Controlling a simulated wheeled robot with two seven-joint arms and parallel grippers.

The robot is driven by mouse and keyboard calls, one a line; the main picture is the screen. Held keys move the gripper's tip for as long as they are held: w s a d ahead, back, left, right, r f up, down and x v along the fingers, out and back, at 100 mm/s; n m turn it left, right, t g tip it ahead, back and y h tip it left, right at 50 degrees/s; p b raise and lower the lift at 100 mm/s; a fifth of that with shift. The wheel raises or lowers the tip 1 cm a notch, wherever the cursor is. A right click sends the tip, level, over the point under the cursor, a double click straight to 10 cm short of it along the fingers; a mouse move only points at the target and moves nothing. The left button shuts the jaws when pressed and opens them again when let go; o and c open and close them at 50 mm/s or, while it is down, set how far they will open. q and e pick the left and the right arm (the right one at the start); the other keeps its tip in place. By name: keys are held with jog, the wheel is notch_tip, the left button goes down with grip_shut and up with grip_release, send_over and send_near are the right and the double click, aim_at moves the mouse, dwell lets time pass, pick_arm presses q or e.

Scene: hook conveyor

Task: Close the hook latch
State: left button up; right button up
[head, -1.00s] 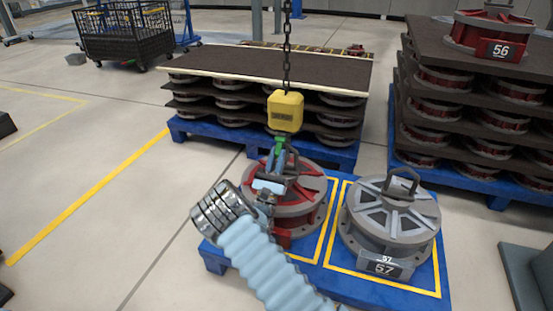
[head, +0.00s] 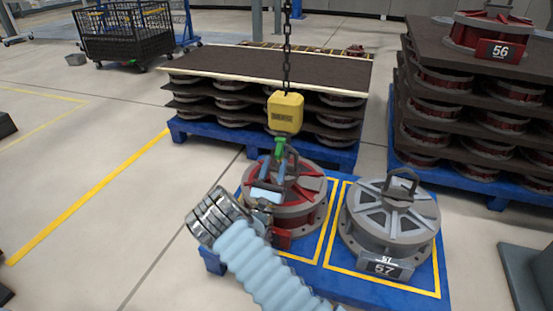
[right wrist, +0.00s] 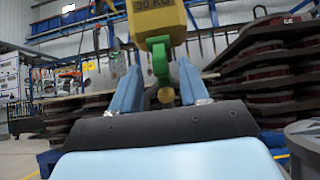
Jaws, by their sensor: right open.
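A yellow hoist block (head: 285,112) hangs on a dark chain, with a green hook (head: 281,147) below it. In the right wrist view the block (right wrist: 157,20) is marked 30 KG, and the green hook (right wrist: 188,78) shows close to the right-hand finger. My right gripper (head: 276,168) is open, just below and beside the hook, above the red round part (head: 306,207). In the right wrist view its two blue fingers (right wrist: 158,88) stand apart, with a small yellowish rounded piece between them. I cannot tell whether the latch is open. My left gripper is not in view.
A grey round part marked 57 (head: 390,225) with a top handle stands on the blue pallet (head: 340,285), right of the red one. A layered stack (head: 270,70) stands behind, and a taller one (head: 470,110) at right.

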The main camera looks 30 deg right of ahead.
jog(key=v, duration=1.1)
jog(key=shift+p, duration=0.35)
jog(key=shift+a, duration=0.1)
